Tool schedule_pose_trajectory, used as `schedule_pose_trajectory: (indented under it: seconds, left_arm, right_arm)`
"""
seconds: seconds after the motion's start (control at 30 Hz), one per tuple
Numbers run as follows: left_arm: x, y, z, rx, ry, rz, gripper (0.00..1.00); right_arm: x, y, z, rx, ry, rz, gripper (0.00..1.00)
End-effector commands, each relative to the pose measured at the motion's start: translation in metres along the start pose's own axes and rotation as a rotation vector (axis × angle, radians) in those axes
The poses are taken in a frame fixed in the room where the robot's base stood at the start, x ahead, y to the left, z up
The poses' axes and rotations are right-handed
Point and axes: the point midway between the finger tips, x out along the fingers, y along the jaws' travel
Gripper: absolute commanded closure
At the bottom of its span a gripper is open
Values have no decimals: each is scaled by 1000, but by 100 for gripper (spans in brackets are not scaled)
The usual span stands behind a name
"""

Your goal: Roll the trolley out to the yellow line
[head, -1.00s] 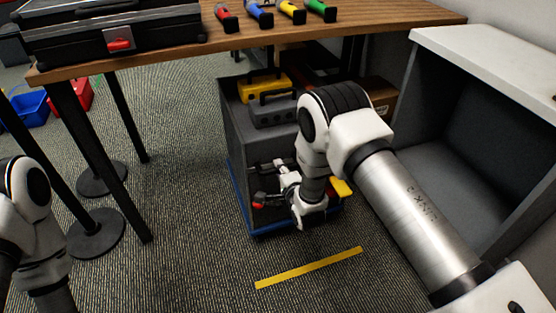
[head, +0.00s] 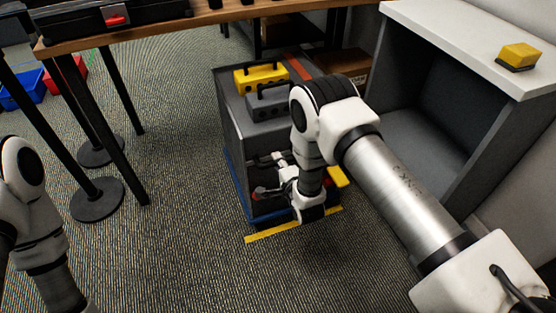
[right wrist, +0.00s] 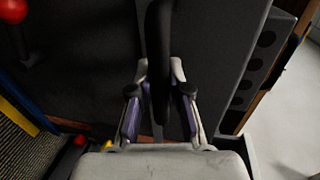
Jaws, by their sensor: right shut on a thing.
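The trolley (head: 240,150) is a dark grey cabinet on a blue base, standing on the carpet left of the open-fronted cabinet. A yellow toolbox (head: 262,77) and a grey toolbox (head: 268,103) stand on its top. The yellow line (head: 285,228) lies on the floor right at the trolley's near edge; my arm hides part of that edge. My right gripper (head: 272,172) is at the trolley's near face. In the right wrist view its fingers (right wrist: 160,110) are shut around a dark handle bar (right wrist: 158,50). My left arm shows at the left edge, its gripper out of view.
A wooden table (head: 190,20) with a black case (head: 80,17) stands at the back, its legs and round feet left of the trolley. A grey cabinet with a white top (head: 440,25) stands close on the right. The carpet nearer than the line is clear.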

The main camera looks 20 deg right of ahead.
Motion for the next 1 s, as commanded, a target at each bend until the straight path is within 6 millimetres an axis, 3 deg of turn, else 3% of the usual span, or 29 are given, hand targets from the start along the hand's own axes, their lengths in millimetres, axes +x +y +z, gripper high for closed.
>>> schedule_pose_trajectory:
  seconds: [0.17, 0.2, 0.27, 0.67, 0.77, 1.0]
  left_arm:
    - [0, 0, 0, 0, 0, 0, 100]
    - [0, 0, 0, 0, 0, 0, 100]
    - [0, 0, 0, 0, 0, 0, 100]
    - [0, 0, 0, 0, 0, 0, 100]
    - [0, 0, 0, 0, 0, 0, 100]
    - [0, 0, 0, 0, 0, 0, 100]
  right_arm:
    - [0, 1, 0, 0, -1, 3, 100]
    - [0, 1, 0, 0, -1, 3, 76]
    - [0, 1, 0, 0, -1, 3, 57]
    - [-7, 1, 0, 0, 0, 3, 57]
    - [-25, 1, 0, -1, -1, 4, 57]
    - [-87, 2, 0, -1, -1, 6, 57]
